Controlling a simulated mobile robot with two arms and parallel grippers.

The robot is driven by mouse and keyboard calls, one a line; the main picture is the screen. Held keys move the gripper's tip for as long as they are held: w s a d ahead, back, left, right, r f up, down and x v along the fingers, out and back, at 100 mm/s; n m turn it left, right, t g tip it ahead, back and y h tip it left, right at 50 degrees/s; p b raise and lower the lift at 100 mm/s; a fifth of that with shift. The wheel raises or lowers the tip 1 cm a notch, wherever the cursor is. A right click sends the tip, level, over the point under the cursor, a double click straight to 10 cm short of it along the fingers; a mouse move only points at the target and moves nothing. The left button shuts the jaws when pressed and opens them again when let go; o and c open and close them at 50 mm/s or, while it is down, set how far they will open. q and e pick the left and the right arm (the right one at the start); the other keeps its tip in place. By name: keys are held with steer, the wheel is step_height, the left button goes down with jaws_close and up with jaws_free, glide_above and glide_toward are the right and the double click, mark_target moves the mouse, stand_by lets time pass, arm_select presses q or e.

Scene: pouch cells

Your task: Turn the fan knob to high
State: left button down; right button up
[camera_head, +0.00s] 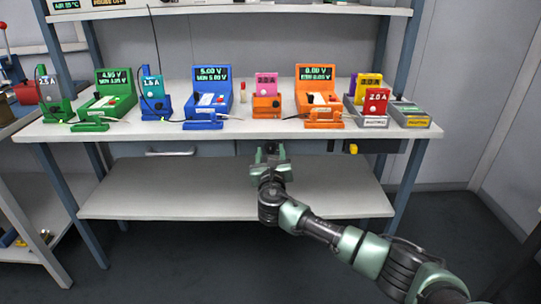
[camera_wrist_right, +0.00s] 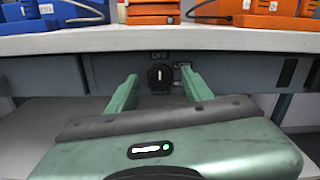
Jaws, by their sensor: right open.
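The fan knob (camera_wrist_right: 160,78) is a round black dial with a white upright mark, on the grey panel under the bench's front edge. An "OFF" label (camera_wrist_right: 159,56) sits right above it, and the mark points up toward it. More small labelling lies to its right, partly behind a finger and too small to read. My right gripper (camera_head: 270,152) is open, its green fingers on the left and right of the knob in the wrist view. I cannot tell whether the fingers touch it. My left gripper is not in view.
The white bench top (camera_head: 240,124) overhangs the panel just above my right gripper. Colored power supplies and cell holders stand on it, such as a blue supply (camera_head: 209,94). A lower shelf (camera_head: 150,190) below is bare. A yellow item (camera_head: 353,148) is under the bench at right.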

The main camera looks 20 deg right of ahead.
jaws_close()
